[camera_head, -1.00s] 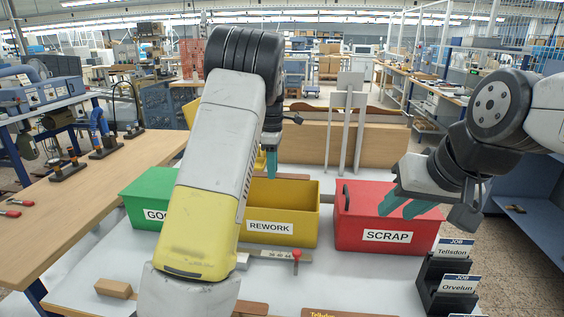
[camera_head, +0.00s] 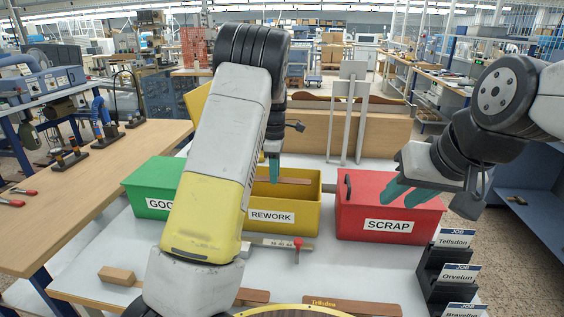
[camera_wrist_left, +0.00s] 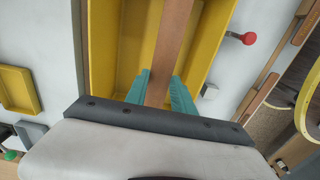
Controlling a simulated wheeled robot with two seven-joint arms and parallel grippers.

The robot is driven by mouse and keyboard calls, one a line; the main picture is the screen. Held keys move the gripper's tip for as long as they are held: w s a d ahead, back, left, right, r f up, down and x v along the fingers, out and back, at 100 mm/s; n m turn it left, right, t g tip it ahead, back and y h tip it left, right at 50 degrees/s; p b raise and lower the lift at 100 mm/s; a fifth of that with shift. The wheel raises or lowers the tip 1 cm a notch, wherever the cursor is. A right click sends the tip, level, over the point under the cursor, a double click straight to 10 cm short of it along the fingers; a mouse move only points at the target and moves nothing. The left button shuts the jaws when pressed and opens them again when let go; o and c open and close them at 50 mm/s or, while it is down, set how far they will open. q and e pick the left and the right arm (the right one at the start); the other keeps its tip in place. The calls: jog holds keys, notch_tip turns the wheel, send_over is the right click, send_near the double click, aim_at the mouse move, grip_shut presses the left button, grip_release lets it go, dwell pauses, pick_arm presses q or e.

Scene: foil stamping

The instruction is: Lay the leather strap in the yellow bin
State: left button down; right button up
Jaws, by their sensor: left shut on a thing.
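The yellow bin (camera_head: 300,225), labelled REWORK, stands between the green and red bins. My left gripper (camera_head: 273,170) is over it, partly hidden by my own left arm in the head view. Its teal fingers (camera_wrist_left: 160,90) are shut on the brown leather strap (camera_wrist_left: 172,45). In the head view the strap (camera_head: 293,181) shows within the yellow bin's opening; whether it touches the bin floor cannot be told. In the wrist view it runs lengthwise over the bin. My right gripper (camera_head: 408,192) is open and empty in front of the red bin.
The green bin (camera_head: 148,185) is left and the red SCRAP bin (camera_head: 400,207) right. Other brown straps (camera_head: 350,306) lie at the front. A black card rack (camera_head: 432,275) stands at front right.

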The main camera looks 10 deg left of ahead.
pick_arm(q)
jog(key=shift+f, duration=6.75)
jog(key=c, duration=1)
grip_release()
jog(key=shift+r, duration=8)
